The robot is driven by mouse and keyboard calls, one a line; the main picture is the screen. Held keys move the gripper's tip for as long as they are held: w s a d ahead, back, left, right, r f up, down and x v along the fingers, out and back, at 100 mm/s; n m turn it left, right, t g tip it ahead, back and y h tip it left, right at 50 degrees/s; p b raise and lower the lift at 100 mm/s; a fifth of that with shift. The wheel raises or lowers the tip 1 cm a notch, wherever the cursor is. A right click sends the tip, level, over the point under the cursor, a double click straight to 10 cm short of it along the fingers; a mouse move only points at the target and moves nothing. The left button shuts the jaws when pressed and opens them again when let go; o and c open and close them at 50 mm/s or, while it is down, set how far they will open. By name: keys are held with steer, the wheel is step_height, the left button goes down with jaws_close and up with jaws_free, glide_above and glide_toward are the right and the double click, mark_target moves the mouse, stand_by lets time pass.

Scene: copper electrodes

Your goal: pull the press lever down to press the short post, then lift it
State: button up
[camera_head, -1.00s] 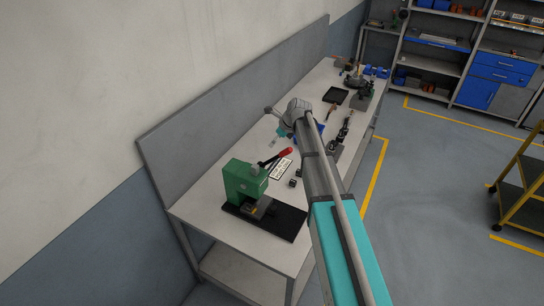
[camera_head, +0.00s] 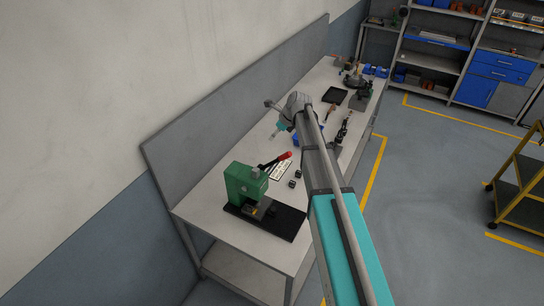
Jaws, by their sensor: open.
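The green press (camera_head: 243,184) stands on a black base plate (camera_head: 286,224) at the near end of the bench. Its lever (camera_head: 284,156) has a red grip and points up and to the right. A small yellow and grey part (camera_head: 251,211) shows under the press head; I cannot tell whether it is the short post.
A white labelled card (camera_head: 281,169) and small dark blocks (camera_head: 292,184) lie beside the press. A black tray (camera_head: 335,95) and other tools stand farther along the bench (camera_head: 192,207). A grey back panel (camera_head: 230,107) runs along the wall side.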

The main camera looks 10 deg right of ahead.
steer(key=shift+r+p, duration=0.35)
steer(key=shift+r, duration=0.3)
steer(key=shift+f, duration=0.2)
step_height(320, 180, down, 7)
steer(key=b, duration=0.7)
steer(key=shift+r, duration=0.1)
steer(key=s+d+f+b, duration=0.5)
steer(key=d+f+b, duration=0.2)
steer(key=shift+s+d+f+b, duration=0.25)
steer(key=shift+f+b, duration=0.1)
steer(key=shift+b, duration=0.05)
stand_by(0.3)
